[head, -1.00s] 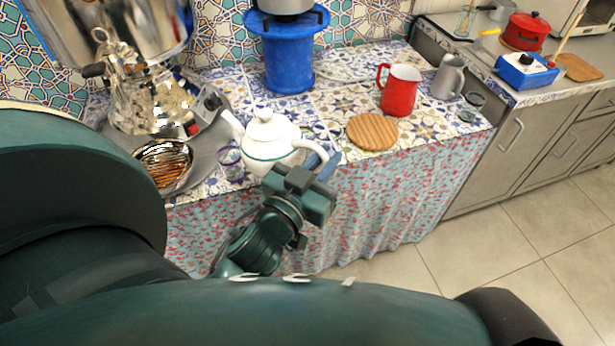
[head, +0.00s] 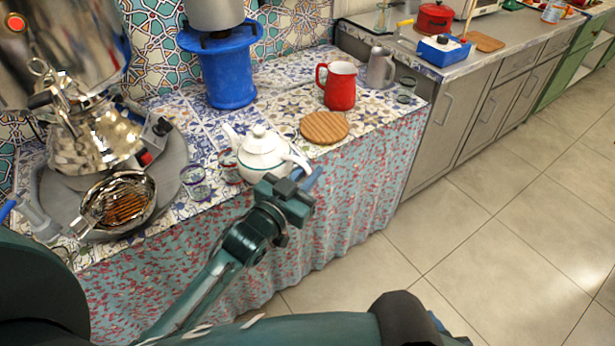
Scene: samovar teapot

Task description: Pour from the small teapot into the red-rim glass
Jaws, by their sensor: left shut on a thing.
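The small white teapot (head: 262,160) is near the front edge of the tiled table, roughly upright, its spout toward the back left. My left gripper (head: 305,183) is shut on its handle at the right side. I cannot tell whether the teapot's base touches the table. The red-rim glass (head: 230,170) stands just left of the teapot, below the spout and partly covered by the pot. A second glass with a bluish-purple rim (head: 194,182) stands further left. No pouring stream shows. My right gripper is not in view.
A samovar with a gold teapot (head: 95,140) and a metal strainer bowl (head: 120,203) stand at left. A round wooden board (head: 325,127), red mug (head: 339,88) and grey pitcher (head: 380,68) are at right. A blue stand (head: 228,80) is behind. Floor at right is clear.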

